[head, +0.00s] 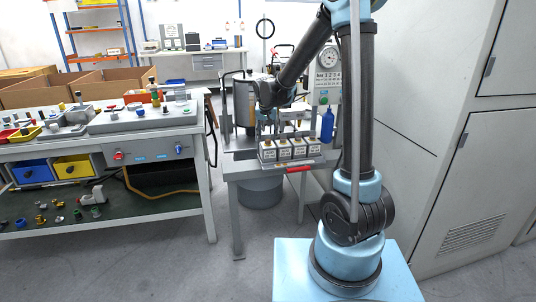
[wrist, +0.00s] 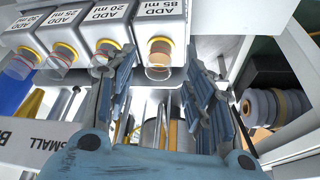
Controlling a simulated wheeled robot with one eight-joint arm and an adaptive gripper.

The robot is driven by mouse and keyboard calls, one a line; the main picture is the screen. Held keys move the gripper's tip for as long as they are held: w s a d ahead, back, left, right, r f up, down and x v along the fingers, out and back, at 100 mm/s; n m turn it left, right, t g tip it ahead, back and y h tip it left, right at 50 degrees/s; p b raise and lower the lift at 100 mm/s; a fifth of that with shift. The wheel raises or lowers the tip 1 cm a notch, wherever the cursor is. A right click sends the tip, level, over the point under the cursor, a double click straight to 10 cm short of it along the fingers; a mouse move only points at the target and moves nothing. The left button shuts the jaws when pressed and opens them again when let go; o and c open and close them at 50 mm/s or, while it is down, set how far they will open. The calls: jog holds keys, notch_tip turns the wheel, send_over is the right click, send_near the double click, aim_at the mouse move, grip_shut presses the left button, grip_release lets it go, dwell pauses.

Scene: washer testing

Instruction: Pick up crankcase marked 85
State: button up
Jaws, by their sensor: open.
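The crankcase marked 85 (wrist: 160,22) is a pale box labelled "ADD 85 ml", with a round yellow-ringed neck and a brown inside. In the wrist view it is the rightmost of a row, and its label is upside down. My gripper (wrist: 160,62) is open, with one finger on each side of the neck; I cannot tell whether they touch it. In the head view the row stands on a rack at the front of the small bench, and my gripper (head: 268,122) hangs over its left end. The 85 mark is not readable there.
Neighbouring crankcases, the nearest marked 20 ml (wrist: 105,18), stand close beside it. A blue bottle (head: 327,124) is right of the row. A grey cylinder (head: 244,103) stands behind. A workbench (head: 105,134) is at the left, and a tall cabinet (head: 445,110) is at the right.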

aim_at(268, 136)
jog(key=shift+x, duration=2.25)
jog(key=shift+w+r, duration=0.1)
jog(key=shift+w, duration=0.05)
grip_shut()
